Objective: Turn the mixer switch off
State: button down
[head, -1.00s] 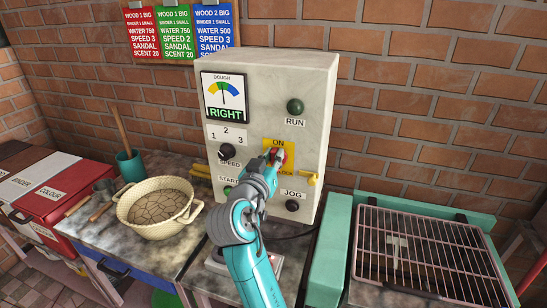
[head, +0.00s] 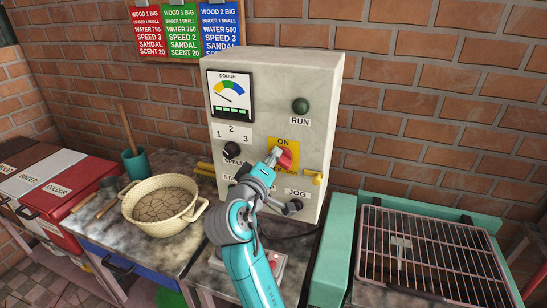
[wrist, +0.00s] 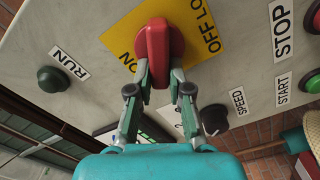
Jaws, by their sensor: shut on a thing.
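The mixer switch is a red rotary knob (head: 286,158) on a yellow plate (head: 291,145) marked ON, on the front of a grey control box (head: 305,75). In the wrist view the red knob (wrist: 158,40) sits between ON at left and OFF LOCK at right. My gripper (head: 274,154) is at the knob. In the wrist view its fingertips (wrist: 159,78) are closed on both sides of the knob's grip. My arm hides part of the box's lower front. The dark green RUN lamp (head: 300,105) looks unlit.
A dough gauge (head: 231,94) and a speed dial (head: 231,150) are left of the switch; a JOG button (head: 294,206) is below. A cream pot (head: 160,207) stands left on the counter. A teal-framed grill (head: 430,255) stands right.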

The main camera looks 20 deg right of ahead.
jog(key=n, duration=0.3)
jog(key=f+n, duration=0.1)
jog(key=n, duration=0.2)
jog(key=shift+w+a, duration=0.1)
jog(key=shift+a, duration=0.05)
dwell(0.4)
jog(key=c, duration=1.1)
grip_release()
jog(key=v, duration=1.2)
jog(key=shift+f, duration=0.15)
